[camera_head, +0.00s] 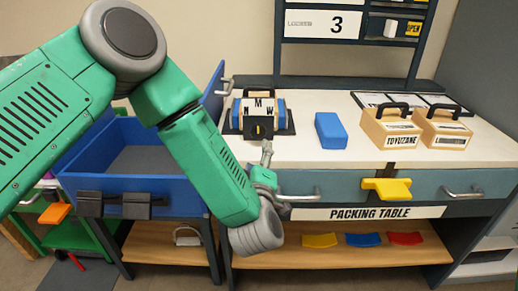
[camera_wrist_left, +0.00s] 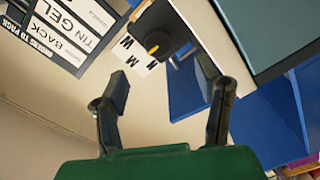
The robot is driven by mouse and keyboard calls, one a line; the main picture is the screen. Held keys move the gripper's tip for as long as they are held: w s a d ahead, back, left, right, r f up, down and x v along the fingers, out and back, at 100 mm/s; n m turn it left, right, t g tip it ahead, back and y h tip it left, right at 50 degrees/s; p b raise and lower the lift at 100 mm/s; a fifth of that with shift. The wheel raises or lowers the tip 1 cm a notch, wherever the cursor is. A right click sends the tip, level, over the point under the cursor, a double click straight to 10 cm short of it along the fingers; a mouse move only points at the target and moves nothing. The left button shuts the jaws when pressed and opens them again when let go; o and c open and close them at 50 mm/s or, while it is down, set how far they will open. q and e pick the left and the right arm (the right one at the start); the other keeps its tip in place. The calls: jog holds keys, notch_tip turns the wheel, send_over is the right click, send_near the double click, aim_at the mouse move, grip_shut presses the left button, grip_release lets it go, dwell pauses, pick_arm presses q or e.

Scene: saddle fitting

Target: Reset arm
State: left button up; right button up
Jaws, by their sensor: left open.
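My left gripper (camera_head: 270,172) is in front of the packing table (camera_head: 300,150), near its front edge and drawer face. In the left wrist view my left gripper (camera_wrist_left: 165,85) has its two fingers spread apart, with nothing between them. The black saddle-like fixture (camera_head: 258,120), with a white lettered card and blue sides, stands on the table behind and above the gripper. It also shows in the left wrist view (camera_wrist_left: 163,38), beyond the fingers and apart from them. My right gripper is not in view.
A blue block (camera_head: 330,131) and two handled wooden boxes (camera_head: 390,128) (camera_head: 442,129) stand on the table. A blue open bin (camera_head: 130,190) is at left, behind my arm. A yellow clip (camera_head: 387,189) sits on the drawer front. Colored pieces (camera_head: 362,240) lie on the lower shelf.

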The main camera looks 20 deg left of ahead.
pick_arm(q)
jog(key=shift+s, duration=0.2)
jog(key=s+a+f+m+g+h, duration=0.1)
jog(key=s+f+m+g+h, duration=0.3)
jog(key=s+f, duration=0.45)
jog(key=s+a+f+m+g+h, duration=0.2)
jog(key=s+f+m+g, duration=0.3)
jog(key=f, duration=0.6)
jog(key=s+a+f+m+g, duration=0.2)
jog(key=s+a, duration=0.1)
jog(key=s, duration=0.4)
jog(key=s+a+f+m+g, duration=0.2)
jog(key=s+a+g, duration=0.1)
jog(key=s, duration=0.4)
jog(key=s+a+f+m+g+y+p, duration=0.1)
jog(key=s+a+f+m+g, duration=0.1)
jog(key=s, duration=0.6)
jog(key=shift+a+m+g, duration=0.4)
